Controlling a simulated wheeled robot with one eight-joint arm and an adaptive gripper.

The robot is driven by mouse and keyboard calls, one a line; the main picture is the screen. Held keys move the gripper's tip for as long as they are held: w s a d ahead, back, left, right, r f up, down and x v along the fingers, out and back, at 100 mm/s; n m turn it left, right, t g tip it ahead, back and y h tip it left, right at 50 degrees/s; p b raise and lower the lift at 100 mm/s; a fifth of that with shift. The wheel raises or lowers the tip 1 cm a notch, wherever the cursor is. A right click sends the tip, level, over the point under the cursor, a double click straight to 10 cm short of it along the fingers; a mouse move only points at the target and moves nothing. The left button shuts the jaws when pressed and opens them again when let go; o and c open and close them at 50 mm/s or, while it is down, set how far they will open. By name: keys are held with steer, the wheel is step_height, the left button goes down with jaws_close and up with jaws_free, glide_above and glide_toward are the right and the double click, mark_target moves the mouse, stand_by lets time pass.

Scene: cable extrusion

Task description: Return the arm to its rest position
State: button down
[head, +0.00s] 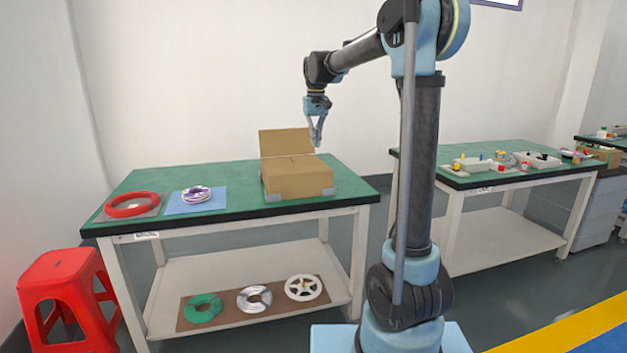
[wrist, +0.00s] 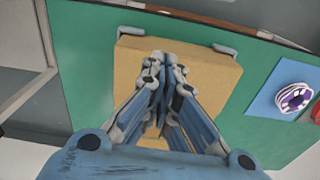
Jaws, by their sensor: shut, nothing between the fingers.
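My gripper (head: 317,142) is shut and empty, pointing down above the cardboard box near the right end of the green-topped table. In the wrist view my gripper (wrist: 160,62) shows its fingertips together over the box. The cardboard box (head: 297,181) has one flap raised at the back and grey brackets at its corners. It also shows in the wrist view (wrist: 213,80). My arm is raised and bent, reaching left over the table from its upright column. I cannot tell the exact gap between the fingertips and the box.
The green table (head: 235,194) holds a red cable coil (head: 131,205) and a purple-white spool (head: 197,194) on a blue sheet. Several coils lie on its lower shelf. A red stool (head: 62,290) stands at left. A second table (head: 480,176) with small parts is at right.

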steer(key=s+d+f+m, duration=0.1)
steer(key=s+d+f, duration=0.2)
steer(key=s+d, duration=0.5)
steer(key=s+d+f, duration=0.3)
steer(key=s+d, duration=0.2)
steer(key=s, duration=0.8)
steer(key=s+d+f+t, duration=0.1)
steer(key=s+d+f, duration=0.2)
steer(key=s+f, duration=0.6)
steer(key=s+d+f+m, duration=0.1)
steer(key=s+d+f, duration=0.1)
steer(key=s+f, duration=0.6)
steer(key=shift+s+d+f+m+t, duration=0.3)
steer(key=shift+s+d+f+t, duration=0.05)
steer(key=shift+s+d+t, duration=0.1)
steer(key=shift+w, duration=0.1)
steer(key=shift+w+f, duration=0.2)
steer(key=shift+w, duration=0.1)
steer(key=shift+d, duration=0.1)
